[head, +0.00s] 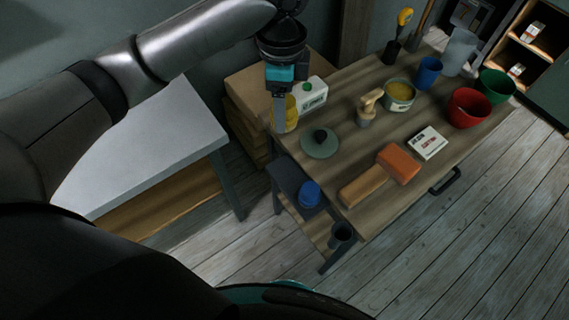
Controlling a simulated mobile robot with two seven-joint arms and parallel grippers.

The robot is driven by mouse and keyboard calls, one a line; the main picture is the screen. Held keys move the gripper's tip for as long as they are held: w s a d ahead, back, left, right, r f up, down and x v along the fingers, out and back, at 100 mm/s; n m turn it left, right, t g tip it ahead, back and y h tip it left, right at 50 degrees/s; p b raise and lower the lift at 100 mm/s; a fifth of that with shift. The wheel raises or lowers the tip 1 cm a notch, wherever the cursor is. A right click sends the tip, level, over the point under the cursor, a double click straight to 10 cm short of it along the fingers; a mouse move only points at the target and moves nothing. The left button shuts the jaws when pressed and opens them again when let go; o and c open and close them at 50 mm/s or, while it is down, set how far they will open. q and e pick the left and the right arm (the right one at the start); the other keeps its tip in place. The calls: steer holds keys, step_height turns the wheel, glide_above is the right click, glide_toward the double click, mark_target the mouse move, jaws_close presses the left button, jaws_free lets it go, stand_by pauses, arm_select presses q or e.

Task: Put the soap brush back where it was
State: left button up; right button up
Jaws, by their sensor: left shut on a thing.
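My left gripper (280,108) points down over the table's back left corner. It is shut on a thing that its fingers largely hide. A yellow, rounded thing (291,113) shows right at the fingers, and I cannot tell for sure whether it is the soap brush. A pale wooden tool (369,104) with a thick curved top, brush-like in shape, stands upright near the table's middle, apart from the gripper. My right gripper is not in view.
The wooden table (345,80) also bears a white-green box (312,95), a green disc with a black knob (319,144), a tin (399,95), an orange block (398,164), a white box (428,143) and bowls (468,108). A blue-lidded jar (309,194) sits on the side shelf.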

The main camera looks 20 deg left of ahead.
arm_select(q)
steer(key=shift+w+r+m, duration=0.1)
steer(key=shift+r+m, duration=0.05)
steer(key=shift+m, duration=0.15)
step_height(320, 180, down, 20)
steer(key=b, duration=0.3)
steer(key=shift+r+b, duration=0.15)
steer(key=shift+b, duration=0.2)
steer(key=o, duration=1.3)
step_height(320, 180, up, 12)
steer(key=shift+r+p, duration=0.1)
steer(key=shift+p, duration=1.1)
